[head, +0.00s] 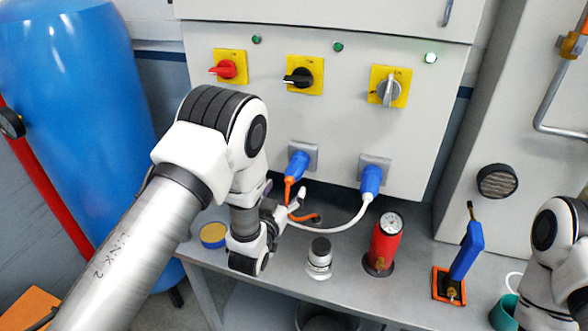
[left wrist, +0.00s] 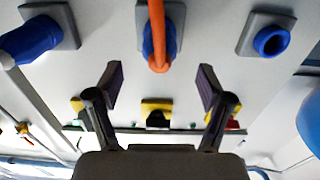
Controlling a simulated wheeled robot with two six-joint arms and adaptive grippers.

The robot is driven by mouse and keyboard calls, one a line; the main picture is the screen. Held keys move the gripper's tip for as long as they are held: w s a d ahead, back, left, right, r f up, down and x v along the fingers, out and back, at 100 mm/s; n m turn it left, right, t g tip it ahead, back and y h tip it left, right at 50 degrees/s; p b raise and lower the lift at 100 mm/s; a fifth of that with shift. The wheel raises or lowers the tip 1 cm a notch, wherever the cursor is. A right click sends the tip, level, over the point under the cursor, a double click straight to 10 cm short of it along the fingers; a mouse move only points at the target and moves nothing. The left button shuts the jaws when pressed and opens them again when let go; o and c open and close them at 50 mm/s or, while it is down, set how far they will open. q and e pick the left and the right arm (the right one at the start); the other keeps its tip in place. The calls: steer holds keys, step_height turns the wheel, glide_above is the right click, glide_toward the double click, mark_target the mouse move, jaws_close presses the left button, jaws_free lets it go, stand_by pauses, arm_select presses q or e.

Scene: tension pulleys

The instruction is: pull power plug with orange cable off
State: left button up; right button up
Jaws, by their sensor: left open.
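The blue power plug with the orange cable (head: 298,166) sits in a grey wall socket on the cabinet front. Its orange cable hangs down and curves over the bench behind my left gripper. In the left wrist view, this plug (left wrist: 148,42) is at top centre, with the orange cable (left wrist: 157,28) running across it. My left gripper (head: 292,204) is open and empty, just below the plug and apart from it. In the left wrist view, its two dark fingers (left wrist: 160,86) are spread wide, with the plug beyond the gap between them. My right gripper is out of view.
A blue plug with a white cable (head: 371,181) sits in the socket to the right. An empty blue socket (left wrist: 271,41) shows in the left wrist view.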

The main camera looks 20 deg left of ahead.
mark_target(293, 175)
arm_select(q)
steer(key=shift+w, duration=0.45)
steer(key=w+b, duration=0.2)
steer(key=w, duration=0.4)
steer(key=shift+d+f, duration=0.1)
steer(key=shift+f, duration=0.05)
steer(key=shift+w+r, duration=0.2)
steer(key=shift+w, duration=0.55)
steer(key=shift+d+b, duration=0.1)
steer(key=shift+b, duration=0.5)
jaws_close()
steer(key=shift+s, duration=0.1)
steer(key=shift+s+f, duration=0.1)
steer(key=shift+f, duration=0.05)
